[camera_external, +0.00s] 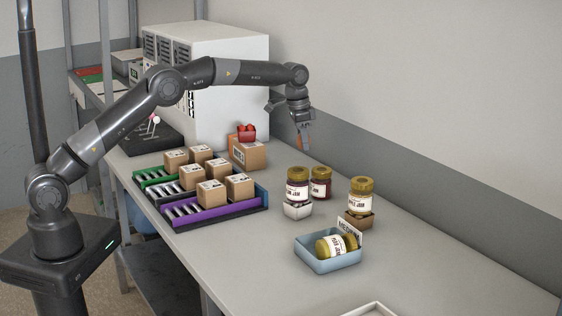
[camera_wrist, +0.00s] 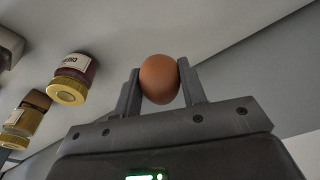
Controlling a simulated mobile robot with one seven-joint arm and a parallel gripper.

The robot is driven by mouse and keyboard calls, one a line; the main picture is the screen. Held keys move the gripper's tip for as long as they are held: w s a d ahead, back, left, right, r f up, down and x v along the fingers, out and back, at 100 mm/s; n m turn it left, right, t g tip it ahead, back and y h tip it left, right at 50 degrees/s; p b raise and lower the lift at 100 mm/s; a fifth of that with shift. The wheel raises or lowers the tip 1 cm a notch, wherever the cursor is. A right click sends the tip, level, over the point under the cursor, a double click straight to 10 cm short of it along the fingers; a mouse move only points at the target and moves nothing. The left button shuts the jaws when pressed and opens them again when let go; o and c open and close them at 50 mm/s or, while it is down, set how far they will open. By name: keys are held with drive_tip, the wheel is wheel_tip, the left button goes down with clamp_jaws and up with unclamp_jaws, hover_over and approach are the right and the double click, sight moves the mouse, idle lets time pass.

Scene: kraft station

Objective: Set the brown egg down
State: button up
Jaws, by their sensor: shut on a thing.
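The brown egg (camera_wrist: 160,80) is held between the two fingers of my gripper (camera_wrist: 160,88) in the wrist view. The fingers touch it on both sides. In the external view my gripper (camera_external: 303,143) is above the back of the table, near the wall, with its fingers pointing down. The egg looks like a small brown patch between the fingers there, mostly hidden. The gripper is clear of the tabletop (camera_external: 400,240), behind the jars.
Dark jars (camera_external: 297,187) (camera_external: 320,182) and a yellow-lidded jar (camera_external: 360,196) stand in front of the gripper. A blue bin (camera_external: 328,262) holds a lying jar. Cartons (camera_external: 212,193) sit on coloured racks at left. A carton with a red punnet (camera_external: 246,134) stands behind. The right of the table is free.

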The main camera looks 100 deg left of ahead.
drive_tip(key=a+f, duration=0.1)
drive_tip(key=a, duration=0.1)
drive_tip(key=s+a+f, duration=0.1)
drive_tip(key=a+f, duration=0.1)
drive_tip(key=a, duration=0.1)
drive_tip(key=a+f, duration=0.1)
drive_tip(key=a, duration=0.1)
drive_tip(key=shift+s+a+f, duration=0.2)
drive_tip(key=shift+s+f, duration=0.1)
drive_tip(key=shift+s, duration=0.1)
drive_tip(key=shift+f, duration=2)
drive_tip(key=shift+f, duration=0.1)
drive_tip(key=o, duration=0.8)
drive_tip(key=shift+c, duration=0.2)
wheel_tip(320, 180, up, 12)
drive_tip(key=s, duration=0.1)
drive_tip(key=shift+s+d, duration=0.35)
